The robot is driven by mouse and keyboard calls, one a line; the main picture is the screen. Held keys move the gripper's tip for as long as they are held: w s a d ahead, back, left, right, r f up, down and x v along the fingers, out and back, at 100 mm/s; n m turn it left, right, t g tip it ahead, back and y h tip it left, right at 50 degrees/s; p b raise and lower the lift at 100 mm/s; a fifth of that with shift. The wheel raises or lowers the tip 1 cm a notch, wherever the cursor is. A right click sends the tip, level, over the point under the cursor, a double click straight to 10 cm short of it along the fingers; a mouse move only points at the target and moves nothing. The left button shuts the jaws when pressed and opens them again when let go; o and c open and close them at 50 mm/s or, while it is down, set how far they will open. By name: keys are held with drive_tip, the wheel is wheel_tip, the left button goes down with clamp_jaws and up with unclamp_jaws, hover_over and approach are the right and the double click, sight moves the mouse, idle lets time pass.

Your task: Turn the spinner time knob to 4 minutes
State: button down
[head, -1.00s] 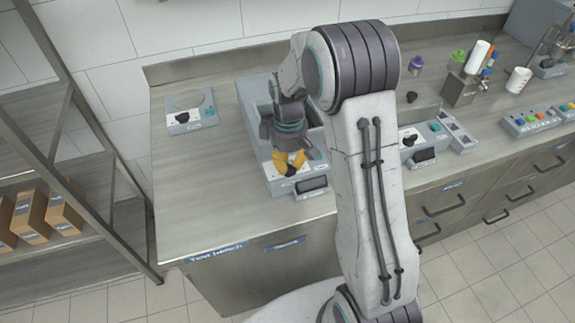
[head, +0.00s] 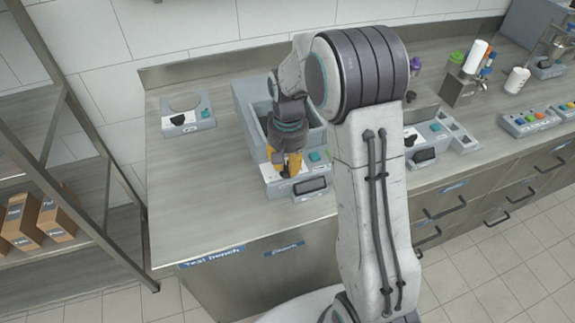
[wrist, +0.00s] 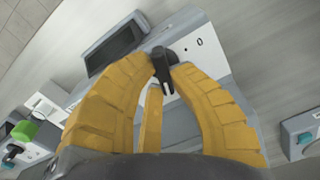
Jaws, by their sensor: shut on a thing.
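The spinner (head: 256,182) is a grey box with an open tub at the back and a light front panel, standing on the bench. Its black knob (wrist: 161,66) shows between my yellow fingertips in the wrist view. A dark display (wrist: 114,45) lies beside the knob, and a "0" mark is printed on the panel on the other side. My gripper (head: 287,166) points down at the panel, shut on the knob. In the head view my fingers largely hide the knob. A teal button (head: 316,156) sits to the right of the fingers. The knob's exact setting cannot be read.
A small device with a round plate and black knob (head: 187,115) stands on the bench to the left. Another device (head: 425,140) is right of my arm. A bottle holder (head: 464,82) and white cup (head: 517,80) stand farther right. The bench's left front is clear.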

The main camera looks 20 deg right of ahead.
drive_tip(key=shift+s+m, duration=0.15)
drive_tip(key=shift+m, duration=0.95)
drive_tip(key=c, duration=1.1)
unclamp_jaws()
drive_tip(key=shift+r, duration=0.1)
wheel_tip(320, 180, up, 12)
drive_tip(key=shift+f, duration=0.1)
